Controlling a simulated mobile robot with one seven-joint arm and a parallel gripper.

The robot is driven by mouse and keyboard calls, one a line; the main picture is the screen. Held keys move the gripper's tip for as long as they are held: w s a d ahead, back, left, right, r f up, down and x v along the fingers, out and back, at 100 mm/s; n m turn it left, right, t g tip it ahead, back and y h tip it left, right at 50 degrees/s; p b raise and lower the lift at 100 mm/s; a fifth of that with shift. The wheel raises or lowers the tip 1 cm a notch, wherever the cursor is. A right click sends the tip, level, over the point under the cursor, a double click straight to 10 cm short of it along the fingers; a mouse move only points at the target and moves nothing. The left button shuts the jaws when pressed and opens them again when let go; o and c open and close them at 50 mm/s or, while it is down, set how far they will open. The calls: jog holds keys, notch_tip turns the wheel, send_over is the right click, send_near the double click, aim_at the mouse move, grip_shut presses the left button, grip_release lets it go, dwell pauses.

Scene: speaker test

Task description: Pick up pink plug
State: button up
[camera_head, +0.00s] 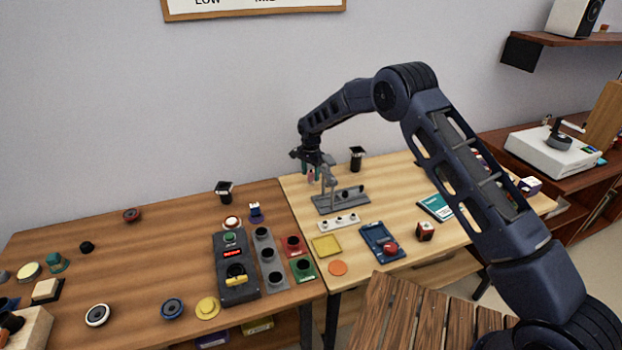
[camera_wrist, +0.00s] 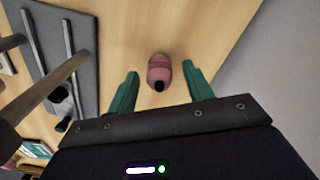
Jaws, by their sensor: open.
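The pink plug (camera_wrist: 159,68) is a small rounded pink piece with a dark end, seen over light wood in the wrist view. My gripper (camera_wrist: 160,72) is open, with one teal finger on each side of the plug and gaps between them. In the head view my gripper (camera_head: 311,170) points down over the back left of the lighter table. A bit of pink (camera_head: 311,177) shows between its fingers there, partly hidden. I cannot tell how far the plug is from the table.
A grey stand (camera_head: 341,203) with upright bars is close to my gripper; it also shows at the left in the wrist view (camera_wrist: 85,40). A black cup (camera_head: 357,158) stands behind to the right. A wall (camera_head: 200,120) is behind the tables.

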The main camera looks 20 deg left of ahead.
notch_tip(320, 180, down, 3)
jog(key=shift+r, duration=0.1)
jog(key=c, duration=1.1)
jog(key=shift+o, duration=0.2)
